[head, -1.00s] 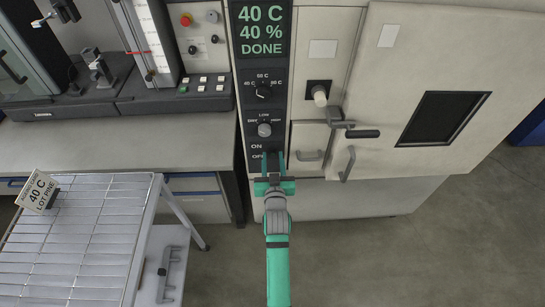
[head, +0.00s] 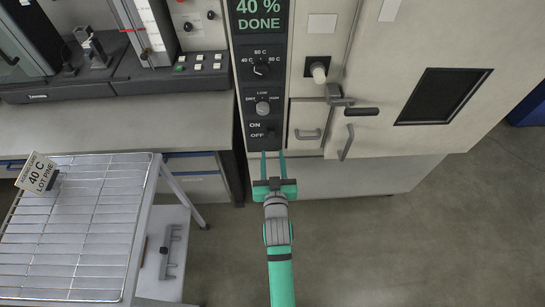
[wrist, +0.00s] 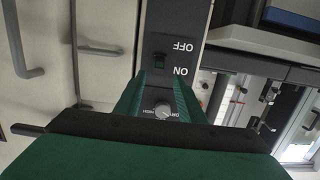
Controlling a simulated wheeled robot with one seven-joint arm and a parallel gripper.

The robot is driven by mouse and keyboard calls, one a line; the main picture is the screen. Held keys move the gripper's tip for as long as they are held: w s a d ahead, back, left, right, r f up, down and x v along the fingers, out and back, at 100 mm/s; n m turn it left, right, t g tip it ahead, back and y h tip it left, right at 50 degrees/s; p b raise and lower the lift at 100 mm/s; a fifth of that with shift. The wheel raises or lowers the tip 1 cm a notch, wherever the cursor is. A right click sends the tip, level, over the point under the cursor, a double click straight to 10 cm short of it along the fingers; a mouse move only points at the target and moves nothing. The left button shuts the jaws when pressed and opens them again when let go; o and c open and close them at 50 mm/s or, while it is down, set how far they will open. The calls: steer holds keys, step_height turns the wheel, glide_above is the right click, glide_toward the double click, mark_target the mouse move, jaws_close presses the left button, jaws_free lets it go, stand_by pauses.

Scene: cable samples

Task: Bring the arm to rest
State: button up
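My gripper (head: 273,155) is open and empty, its two green fingers apart just below the dark control panel (head: 242,110) of the cabinet. In the wrist view my gripper (wrist: 160,85) also shows its fingers spread, with a dial between them. The ON/OFF switch (head: 270,131) sits above the fingertips in the head view and is clear of them. The switch (wrist: 159,62) is also in the wrist view, between the upside-down ON and OFF labels. The display (head: 259,18) reads "40 %" and "DONE".
The cabinet door (head: 398,70) with a dark window is shut, its handle (head: 346,142) to the right of the arm. A wire-rack cart (head: 75,230) with a "40 C LOT PINE" sign (head: 38,173) stands at left. A bench (head: 115,125) lies behind it. Floor at right is open.

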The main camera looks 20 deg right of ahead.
steer(key=s+a+f+n+y, duration=0.1)
steer(key=s+a+f, duration=0.15)
steer(key=s, duration=0.35)
steer(key=s+a+f+y, duration=0.1)
steer(key=s+a, duration=0.3)
steer(key=s, duration=0.3)
steer(key=s+a+f+n+y, duration=0.1)
steer(key=s+a, duration=0.2)
steer(key=s, duration=0.3)
steer(key=s+a+r, duration=0.3)
steer(key=s, duration=0.5)
steer(key=s+a+r+n+y, duration=0.1)
steer(key=s+a+r, duration=0.2)
steer(key=s, duration=0.5)
steer(key=shift+s+a+g+y, duration=0.3)
steer(key=shift+a, duration=0.3)
